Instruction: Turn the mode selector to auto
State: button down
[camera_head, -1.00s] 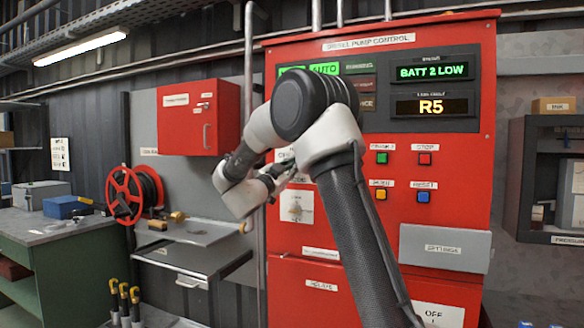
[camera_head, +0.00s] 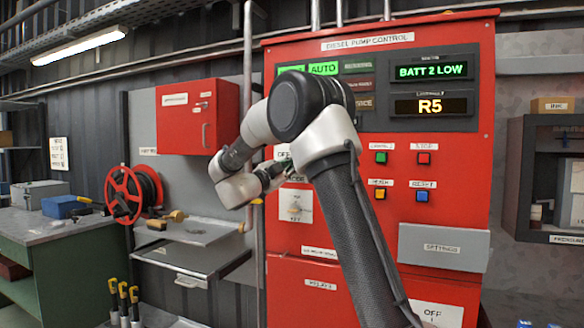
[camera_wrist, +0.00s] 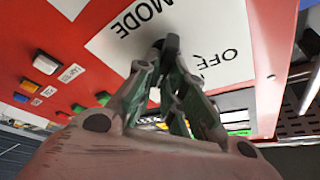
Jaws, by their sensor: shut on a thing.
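The mode selector plate (camera_wrist: 112,35) is white with the words MODE and OFF, upside down in the wrist view. My gripper (camera_wrist: 165,48) is at the middle of this plate with its fingertips close together. It is shut on the selector knob, which the fingers hide, so its pointing direction cannot be told. In the head view my gripper (camera_head: 281,168) is at the red panel, and a corner of the plate (camera_head: 282,152) shows beside my arm. The lit green AUTO lamp (camera_head: 323,69) is at the top of the panel.
A key switch plate (camera_head: 296,205) is just below the selector. Green, red, yellow and blue buttons (camera_head: 381,157) are to the right. A red cabinet (camera_head: 190,115), a vertical pipe (camera_head: 248,60) and a hose reel (camera_head: 125,195) are to the left.

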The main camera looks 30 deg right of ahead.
jog(key=c, duration=1.5)
grip_release()
jog(key=v, duration=1.2)
